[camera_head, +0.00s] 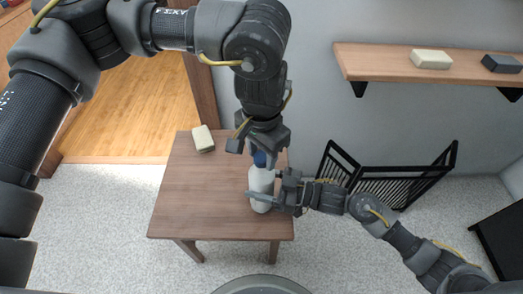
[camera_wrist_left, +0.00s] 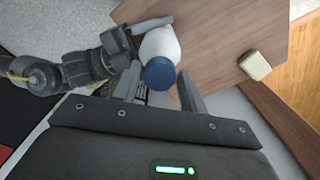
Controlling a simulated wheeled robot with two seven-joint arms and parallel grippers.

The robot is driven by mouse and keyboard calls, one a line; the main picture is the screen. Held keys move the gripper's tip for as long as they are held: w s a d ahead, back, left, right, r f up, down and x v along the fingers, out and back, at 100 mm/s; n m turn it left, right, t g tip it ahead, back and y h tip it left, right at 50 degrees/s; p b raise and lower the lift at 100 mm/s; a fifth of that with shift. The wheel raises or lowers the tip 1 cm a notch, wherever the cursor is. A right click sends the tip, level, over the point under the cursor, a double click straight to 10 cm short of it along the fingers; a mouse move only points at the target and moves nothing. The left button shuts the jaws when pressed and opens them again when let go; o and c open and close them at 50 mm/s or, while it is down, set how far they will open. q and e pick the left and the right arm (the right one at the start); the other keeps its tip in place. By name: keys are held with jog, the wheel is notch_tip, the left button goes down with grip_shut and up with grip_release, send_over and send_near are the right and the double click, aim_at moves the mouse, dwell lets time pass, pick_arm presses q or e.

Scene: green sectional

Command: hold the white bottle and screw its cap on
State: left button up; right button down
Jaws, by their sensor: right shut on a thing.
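The white bottle (camera_head: 261,181) stands upright near the right edge of the small wooden table (camera_head: 205,190). Its blue cap (camera_head: 260,158) sits on top of it; I cannot tell how tightly. My right gripper (camera_head: 262,197) is shut on the bottle's body from the right. My left gripper (camera_head: 262,150) points down from above at the cap. In the left wrist view the blue cap (camera_wrist_left: 160,73) shows between the left fingers (camera_wrist_left: 160,90), with a gap on both sides, so this gripper looks open. The white bottle (camera_wrist_left: 160,42) shows behind the cap.
A cream block (camera_head: 203,138) lies at the table's back left corner. A wall shelf (camera_head: 385,62) at the upper right holds a cream block (camera_head: 431,59) and a dark block (camera_head: 502,63). A black folding gate (camera_head: 385,180) stands right of the table.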

pick_arm(q)
jog(key=c, duration=0.7)
jog(key=m, duration=0.4)
jog(key=shift+c, duration=0.2)
jog(key=m, duration=2)
jog(key=shift+f, duration=0.1)
jog(key=m, duration=0.4)
jog(key=shift+m, duration=0.3)
jog(key=m, duration=1.1)
jog(key=shift+m, duration=0.4)
jog(key=o, duration=1.1)
jog(key=shift+o, duration=0.2)
